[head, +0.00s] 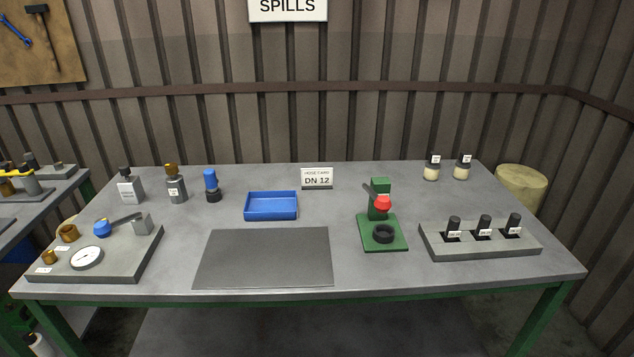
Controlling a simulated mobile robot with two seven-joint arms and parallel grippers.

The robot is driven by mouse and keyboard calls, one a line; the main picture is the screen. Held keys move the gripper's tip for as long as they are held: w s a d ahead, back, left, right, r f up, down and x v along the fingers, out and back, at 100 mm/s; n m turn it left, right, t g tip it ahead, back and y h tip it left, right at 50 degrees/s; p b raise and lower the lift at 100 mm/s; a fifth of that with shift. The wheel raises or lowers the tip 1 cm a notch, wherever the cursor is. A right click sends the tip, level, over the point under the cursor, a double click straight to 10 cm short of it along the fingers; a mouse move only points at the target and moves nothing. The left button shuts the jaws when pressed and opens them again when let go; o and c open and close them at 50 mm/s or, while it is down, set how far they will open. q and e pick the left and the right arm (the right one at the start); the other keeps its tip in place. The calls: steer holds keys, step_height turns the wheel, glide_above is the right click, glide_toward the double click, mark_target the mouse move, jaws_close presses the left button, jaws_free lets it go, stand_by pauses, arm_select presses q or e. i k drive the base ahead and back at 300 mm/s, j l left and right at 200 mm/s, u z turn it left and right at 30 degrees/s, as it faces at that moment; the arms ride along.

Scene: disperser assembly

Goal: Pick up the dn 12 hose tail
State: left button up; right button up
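Three black hose tails stand upright in a grey rack (490,251) at the right of the table: a left one (454,224), a middle one (485,222) and a right one (514,220). Each has a small white label in front, too small to read, so I cannot tell which is the DN 12. A white card (317,178) at the back middle reads "HOSE CARD DN 12". Neither of my grippers is in view.
A green press (379,210) with a red knob stands left of the rack. A dark mat (264,257) and a blue tray (271,206) lie mid-table. Bottles (130,188) stand at the back left; a grey plate (118,262) with a gauge is front left. Two small bottles (431,170) stand behind the rack.

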mark_target(511, 228)
steer(key=l+z, duration=0.2)
steer(key=z, duration=0.3)
steer(key=i+l+z, duration=0.15)
steer(key=z, duration=0.35)
